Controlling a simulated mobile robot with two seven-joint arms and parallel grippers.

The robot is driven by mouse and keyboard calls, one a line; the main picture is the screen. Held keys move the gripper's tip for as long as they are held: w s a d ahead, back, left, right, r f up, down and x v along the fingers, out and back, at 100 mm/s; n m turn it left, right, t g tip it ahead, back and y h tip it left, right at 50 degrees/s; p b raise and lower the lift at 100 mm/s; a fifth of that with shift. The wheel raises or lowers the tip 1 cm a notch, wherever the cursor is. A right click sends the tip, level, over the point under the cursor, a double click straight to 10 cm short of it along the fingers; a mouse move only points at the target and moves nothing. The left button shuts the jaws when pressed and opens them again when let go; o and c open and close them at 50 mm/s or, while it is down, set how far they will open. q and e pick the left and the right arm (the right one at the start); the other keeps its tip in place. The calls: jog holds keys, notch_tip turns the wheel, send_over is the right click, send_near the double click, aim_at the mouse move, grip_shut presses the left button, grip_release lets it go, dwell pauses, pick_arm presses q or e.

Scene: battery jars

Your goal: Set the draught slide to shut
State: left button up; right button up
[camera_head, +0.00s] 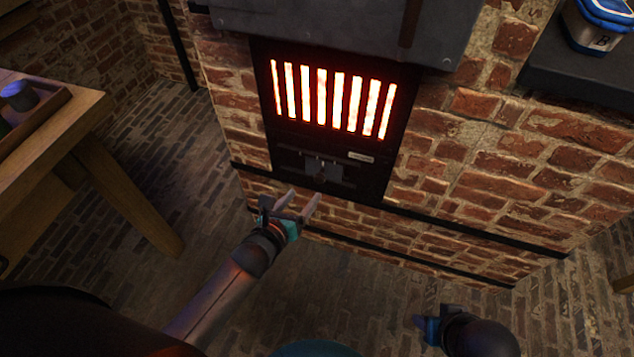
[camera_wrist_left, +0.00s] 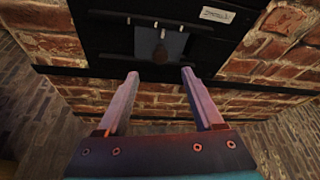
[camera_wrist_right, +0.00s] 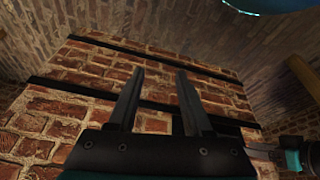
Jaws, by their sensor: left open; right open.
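My right gripper (camera_wrist_right: 158,75) is open and empty, low at the right, facing brickwork.
The grate (camera_head: 332,97) glows orange above the slide. A wooden table (camera_head: 75,125) stands at the left with a tray on it. A dark shelf (camera_head: 575,75) at the upper right bears a blue-lidded jar (camera_head: 597,25). The floor before the stove is clear.

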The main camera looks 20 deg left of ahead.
aim_at(318, 180)
pick_arm(q)
jog(key=b+x, duration=0.2)
jog(key=x, duration=0.2)
jog(key=shift+w+d+f, duration=0.1)
jog(key=shift+w+f, duration=0.05)
jog(key=shift+w, duration=0.1)
jog(key=b+x, duration=0.2)
jog(key=x, duration=0.1)
jog(key=shift+w, duration=0.15)
jog(key=shift+w+d+f+b, duration=0.1)
jog(key=shift+w+f+b, duration=0.1)
jog(key=shift+w+b, duration=0.4)
pick_arm(e)
jog(key=w+a+r+t+y, duration=0.2)
jog(key=w+a+r+t, duration=0.2)
jog(key=a+r+t, duration=0.1)
jog(key=shift+w+n, duration=0.3)
pick_arm(q)
jog(key=shift+w, duration=0.1)
pick_arm(e)
jog(key=shift+r, duration=0.1)
pick_arm(q)
grip_shut()
